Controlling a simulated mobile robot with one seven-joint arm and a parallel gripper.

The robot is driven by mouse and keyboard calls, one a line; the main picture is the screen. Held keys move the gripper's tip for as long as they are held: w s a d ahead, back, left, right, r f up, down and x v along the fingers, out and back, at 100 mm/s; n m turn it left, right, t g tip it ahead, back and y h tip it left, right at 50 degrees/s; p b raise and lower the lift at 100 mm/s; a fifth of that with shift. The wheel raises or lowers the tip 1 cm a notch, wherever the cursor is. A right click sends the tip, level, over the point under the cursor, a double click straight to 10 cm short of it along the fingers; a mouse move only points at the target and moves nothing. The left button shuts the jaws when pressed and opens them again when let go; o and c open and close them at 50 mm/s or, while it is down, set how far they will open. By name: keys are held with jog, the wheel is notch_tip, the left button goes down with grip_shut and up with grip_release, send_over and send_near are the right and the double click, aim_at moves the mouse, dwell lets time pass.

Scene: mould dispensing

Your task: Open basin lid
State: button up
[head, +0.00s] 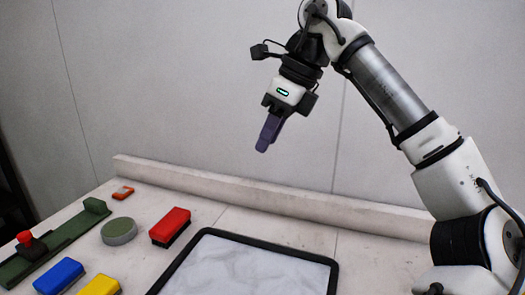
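My gripper (264,147) hangs in the air above the back of the table, with its dark purple fingers pointing down and left. The fingers overlap from this side, so I cannot tell whether they are open or shut. No object shows at their tips. A black-rimmed rectangular basin (255,240) with a crumpled whitish surface lies at the bottom centre, below my gripper and cut off by the frame edge. I cannot tell whether that surface is a lid or contents.
A red block (170,227), a blue block (59,276) and a yellow block (100,286) lie left of the basin. A green rail (65,238) with a red knob (25,238) runs along the left. A small orange item (123,193) lies behind. A low ledge (270,202) borders the wall.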

jog(key=w+p+v, duration=0.1)
jog(key=v, duration=0.9)
jog(key=shift+s+p, duration=0.3)
jog(key=shift+s, duration=0.2)
jog(key=shift+c, duration=0.4)
